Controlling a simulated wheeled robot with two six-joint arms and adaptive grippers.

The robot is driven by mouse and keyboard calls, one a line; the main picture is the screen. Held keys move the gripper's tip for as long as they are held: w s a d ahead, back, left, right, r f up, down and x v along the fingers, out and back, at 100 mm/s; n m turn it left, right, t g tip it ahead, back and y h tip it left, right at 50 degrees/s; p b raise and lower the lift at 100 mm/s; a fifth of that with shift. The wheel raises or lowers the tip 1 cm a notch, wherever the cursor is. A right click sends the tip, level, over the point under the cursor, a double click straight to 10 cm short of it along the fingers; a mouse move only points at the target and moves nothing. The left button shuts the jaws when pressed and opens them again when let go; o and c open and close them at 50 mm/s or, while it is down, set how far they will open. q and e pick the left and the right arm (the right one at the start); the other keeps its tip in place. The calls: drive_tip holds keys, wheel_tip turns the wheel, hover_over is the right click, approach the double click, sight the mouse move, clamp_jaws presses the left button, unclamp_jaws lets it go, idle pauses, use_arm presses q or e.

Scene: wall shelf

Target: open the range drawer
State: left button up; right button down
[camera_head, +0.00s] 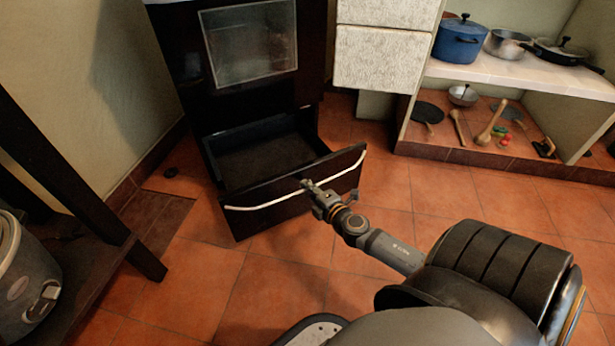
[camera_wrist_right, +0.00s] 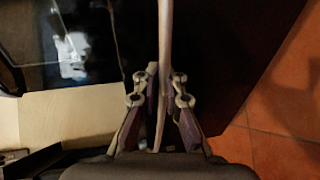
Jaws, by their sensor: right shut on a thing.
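The range (camera_head: 215,95) is a dark cabinet with a glass oven window, at the upper left of the head view. Its bottom drawer (camera_head: 335,175) is pulled out, and the inside shows dark and empty. A thin pale handle (camera_head: 262,203) runs across the drawer front. My right gripper (camera_head: 308,187) is at the middle of that handle. In the right wrist view the two fingers (camera_wrist_right: 160,95) are closed around the pale handle bar (camera_wrist_right: 165,40), one on each side. My left gripper is not in view.
A low shelf at the right (camera_head: 480,158) holds pans and wooden utensils, with a blue pot (camera_head: 460,40) above. A dark wooden table leg (camera_head: 75,190) and a metal cooker (camera_head: 22,265) stand at the left. Tiled floor (camera_head: 240,300) in front of the drawer is clear.

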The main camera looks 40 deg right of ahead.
drive_tip(key=shift+s, duration=0.15)
drive_tip(key=shift+d, duration=0.1)
drive_tip(key=c, duration=1.4)
unclamp_jaws()
drive_tip(key=shift+c, duration=0.2)
drive_tip(key=shift+s, duration=0.1)
drive_tip(key=d+v, duration=0.1)
drive_tip(key=v, duration=1)
drive_tip(key=shift+s+a+r, duration=0.15)
drive_tip(key=shift+s+a, duration=0.25)
drive_tip(key=shift+a, duration=0.15)
drive_tip(key=shift+r, duration=0.1)
